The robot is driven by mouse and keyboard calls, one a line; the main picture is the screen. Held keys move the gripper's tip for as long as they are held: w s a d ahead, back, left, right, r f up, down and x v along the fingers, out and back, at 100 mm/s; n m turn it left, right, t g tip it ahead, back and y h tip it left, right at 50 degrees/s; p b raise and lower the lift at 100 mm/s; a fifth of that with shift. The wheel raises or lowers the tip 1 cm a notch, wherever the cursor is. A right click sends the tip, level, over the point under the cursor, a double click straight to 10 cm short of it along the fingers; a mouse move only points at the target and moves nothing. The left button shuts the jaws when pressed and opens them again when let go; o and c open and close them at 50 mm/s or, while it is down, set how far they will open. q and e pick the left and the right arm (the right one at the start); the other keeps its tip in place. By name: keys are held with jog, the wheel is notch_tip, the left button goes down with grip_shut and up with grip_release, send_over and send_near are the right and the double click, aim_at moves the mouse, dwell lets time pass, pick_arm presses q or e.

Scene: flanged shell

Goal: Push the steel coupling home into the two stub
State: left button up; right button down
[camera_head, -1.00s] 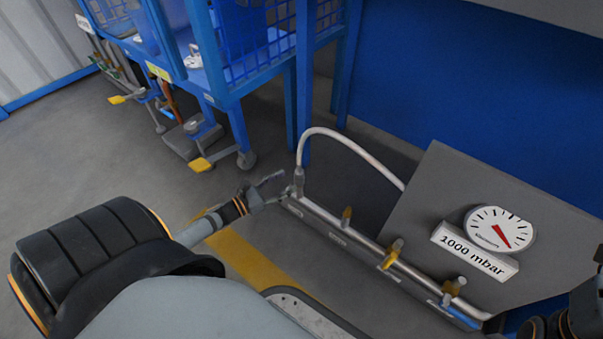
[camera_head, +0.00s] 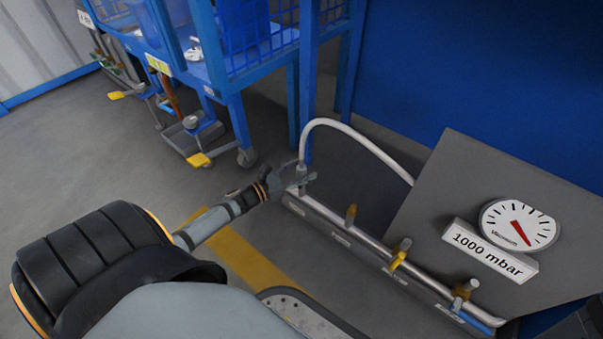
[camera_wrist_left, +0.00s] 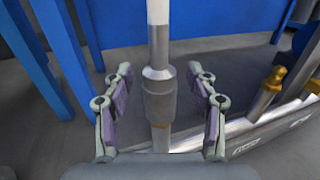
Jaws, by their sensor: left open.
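The steel coupling (camera_wrist_left: 159,96) is a grey metal sleeve at the end of a pale hose. In the left wrist view it stands upright between the two open fingers of my left gripper (camera_wrist_left: 160,105), with a gap on each side. Below it a thinner metal stub (camera_wrist_left: 161,138) shows. In the head view my left gripper (camera_head: 298,178) is around the coupling (camera_head: 302,172) at the left end of the pipe, hiding much of it. How deep the coupling sits on the stub cannot be told. My right gripper is out of view.
The manifold pipe (camera_head: 372,243) runs right with several yellow-handled valves (camera_head: 398,256). A pale hose (camera_head: 365,147) arches to a grey panel with a gauge (camera_head: 518,224) and a "1000 mbar" label (camera_head: 489,250). A blue rack (camera_head: 238,95) stands behind.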

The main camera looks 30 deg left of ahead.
pick_arm(q)
jog(key=shift+c, duration=0.2)
jog(key=c, duration=1.2)
grip_shut()
